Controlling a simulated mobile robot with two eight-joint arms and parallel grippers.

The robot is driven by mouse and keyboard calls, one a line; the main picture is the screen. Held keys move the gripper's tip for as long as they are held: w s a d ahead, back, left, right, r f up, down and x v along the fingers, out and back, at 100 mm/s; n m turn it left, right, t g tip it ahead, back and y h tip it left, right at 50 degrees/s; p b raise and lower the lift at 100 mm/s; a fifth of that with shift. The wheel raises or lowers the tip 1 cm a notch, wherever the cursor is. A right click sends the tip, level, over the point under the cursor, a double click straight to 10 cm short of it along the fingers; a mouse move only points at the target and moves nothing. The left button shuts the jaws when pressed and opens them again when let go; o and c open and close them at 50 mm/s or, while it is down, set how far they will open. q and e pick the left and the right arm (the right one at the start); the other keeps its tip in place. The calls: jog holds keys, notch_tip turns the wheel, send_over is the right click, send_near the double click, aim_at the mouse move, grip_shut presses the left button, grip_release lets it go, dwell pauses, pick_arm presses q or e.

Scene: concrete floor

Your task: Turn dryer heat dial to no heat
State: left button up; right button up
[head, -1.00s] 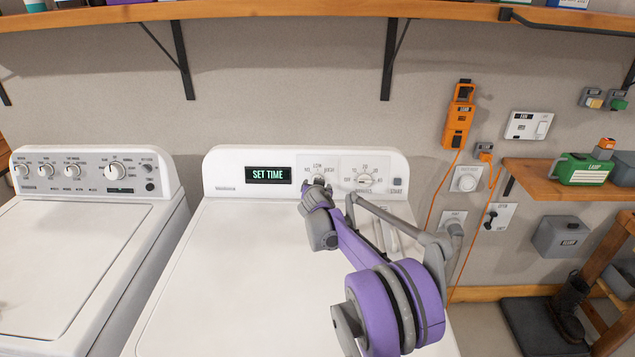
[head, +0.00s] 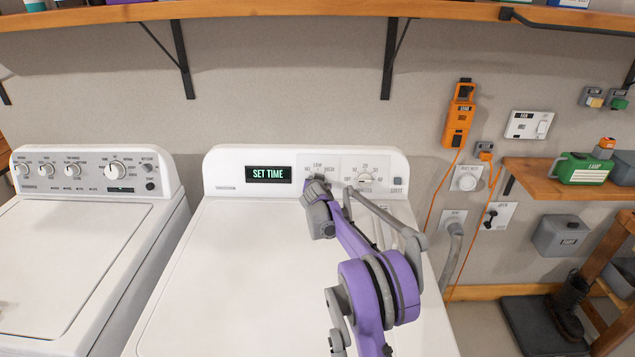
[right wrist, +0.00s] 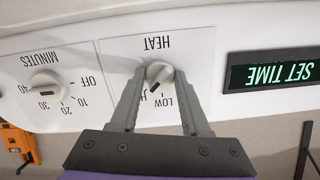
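The white dryer (head: 240,270) has a "SET TIME" display (head: 268,174) and a heat dial on its back panel. My right gripper (head: 318,182) is at the heat dial and mostly covers it in the head view. In the right wrist view, which is upside down, the heat dial (right wrist: 159,74) sits between my gripper's two grey fingertips (right wrist: 160,82), which appear shut on its sides. Its dark pointer mark aims down and slightly left, near "LOW". The lettering by the fingers is partly hidden. My left gripper is not in view.
The minutes dial (head: 366,180) is just right of the heat dial and shows in the wrist view (right wrist: 45,87). A washer (head: 80,260) stands at the left. A wooden shelf (head: 280,10) runs above. An orange device (head: 459,118) hangs on the wall at the right.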

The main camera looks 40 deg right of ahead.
grip_shut()
jog(key=shift+n, duration=0.3)
jog(key=n, duration=0.2)
jog(key=shift+n, duration=0.3)
jog(key=n, duration=0.3)
jog(key=shift+n+h, duration=0.3)
jog(key=n, duration=0.5)
jog(key=shift+g, duration=0.3)
jog(key=n+b, duration=0.1)
jog(key=n, duration=0.4)
jog(key=shift+h, duration=0.3)
jog(key=shift+n+b, duration=0.3)
jog(key=shift+n, duration=0.1)
